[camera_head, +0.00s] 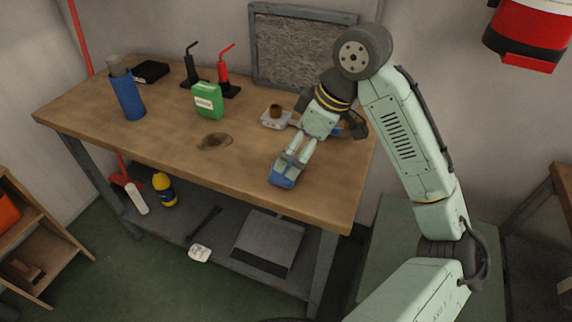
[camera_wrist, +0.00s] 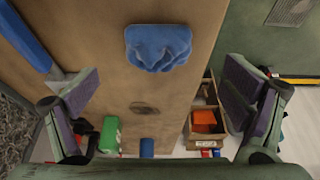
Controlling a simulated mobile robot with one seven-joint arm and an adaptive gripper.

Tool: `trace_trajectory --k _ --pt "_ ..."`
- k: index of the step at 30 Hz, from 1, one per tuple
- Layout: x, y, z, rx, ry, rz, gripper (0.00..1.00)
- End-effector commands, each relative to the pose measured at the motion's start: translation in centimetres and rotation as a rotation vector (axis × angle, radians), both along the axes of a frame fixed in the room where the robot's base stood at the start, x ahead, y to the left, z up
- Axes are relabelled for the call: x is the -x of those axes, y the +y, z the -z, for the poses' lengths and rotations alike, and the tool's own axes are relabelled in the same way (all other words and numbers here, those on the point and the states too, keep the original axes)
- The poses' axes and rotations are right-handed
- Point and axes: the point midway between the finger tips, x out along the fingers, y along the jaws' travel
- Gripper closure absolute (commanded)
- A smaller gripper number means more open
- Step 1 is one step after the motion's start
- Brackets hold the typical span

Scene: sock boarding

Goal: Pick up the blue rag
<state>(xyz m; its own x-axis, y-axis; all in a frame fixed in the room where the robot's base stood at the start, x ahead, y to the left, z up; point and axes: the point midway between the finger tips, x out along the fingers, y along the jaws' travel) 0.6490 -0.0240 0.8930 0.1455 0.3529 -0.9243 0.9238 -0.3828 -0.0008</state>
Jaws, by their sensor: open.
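The blue rag (camera_head: 284,179) lies crumpled on the wooden workbench near its front right edge. In the wrist view the rag (camera_wrist: 158,48) is flat on the wood with folds on top, in the upper middle. My gripper (camera_head: 291,158) is above the bench and points down toward the rag, overlapping it in the head view. In the wrist view my gripper (camera_wrist: 160,88) has its two fingers wide apart, with nothing between them. The rag shows ahead of the fingers, and I see no contact with it there.
A framed grey panel (camera_head: 300,48) stands behind. The wood around the rag is clear, with the bench edge close by.

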Motion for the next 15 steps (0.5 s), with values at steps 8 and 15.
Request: trace_trajectory --k 8,15 --pt "-0.3 0.8 2.3 -0.003 0.002 -0.001 0.07" --pt "-0.9 1.8 5.5 -0.001 0.001 0.001 0.07"
